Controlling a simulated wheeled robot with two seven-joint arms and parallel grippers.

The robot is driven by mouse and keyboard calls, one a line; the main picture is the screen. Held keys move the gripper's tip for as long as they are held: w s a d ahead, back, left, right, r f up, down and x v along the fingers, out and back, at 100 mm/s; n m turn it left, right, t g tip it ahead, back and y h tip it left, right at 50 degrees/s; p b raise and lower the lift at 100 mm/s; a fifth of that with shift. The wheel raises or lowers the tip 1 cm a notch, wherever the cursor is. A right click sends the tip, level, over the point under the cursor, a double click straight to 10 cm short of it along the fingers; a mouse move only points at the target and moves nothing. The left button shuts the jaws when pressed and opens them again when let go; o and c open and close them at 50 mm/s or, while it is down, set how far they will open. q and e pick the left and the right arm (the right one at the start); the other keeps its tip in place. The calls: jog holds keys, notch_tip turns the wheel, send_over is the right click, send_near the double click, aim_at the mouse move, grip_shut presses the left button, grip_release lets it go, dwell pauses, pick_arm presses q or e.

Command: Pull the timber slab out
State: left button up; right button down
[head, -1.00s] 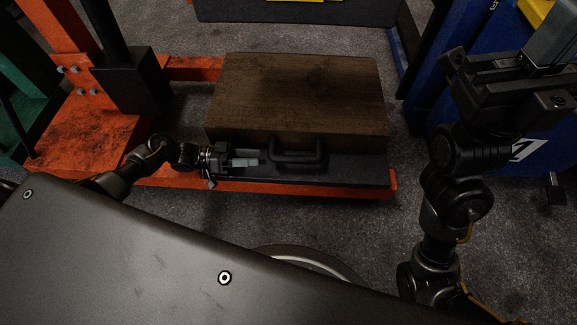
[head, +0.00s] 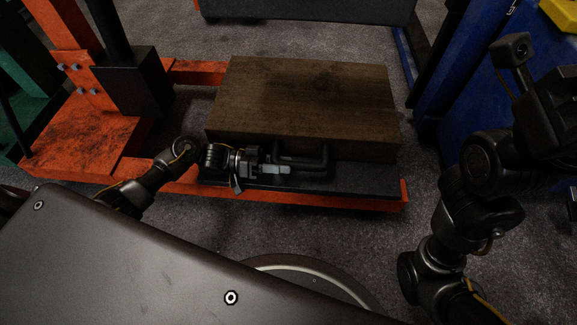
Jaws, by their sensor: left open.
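The timber slab (head: 305,98) is a thick brown wooden block lying flat on the orange jack frame. A black U-shaped handle (head: 318,151) stands out from its near side, above a dark plate (head: 350,176). My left gripper (head: 275,169) reaches in from the left and is open. Its pale fingers overlap the left part of the handle in the head view; I cannot tell whether they touch it. My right gripper (head: 553,112) is high at the right edge, away from the slab, partly cut off, and its fingertips are hidden.
The orange frame (head: 85,140) carries a dark post block (head: 133,82) left of the slab. A blue cabinet (head: 470,85) stands to the right. Bare grey floor (head: 300,222) lies in front of the frame, and a dark box with an orange edge (head: 305,10) is behind.

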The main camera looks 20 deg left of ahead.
pick_arm(q)
jog(key=shift+x, duration=1.1)
grip_shut()
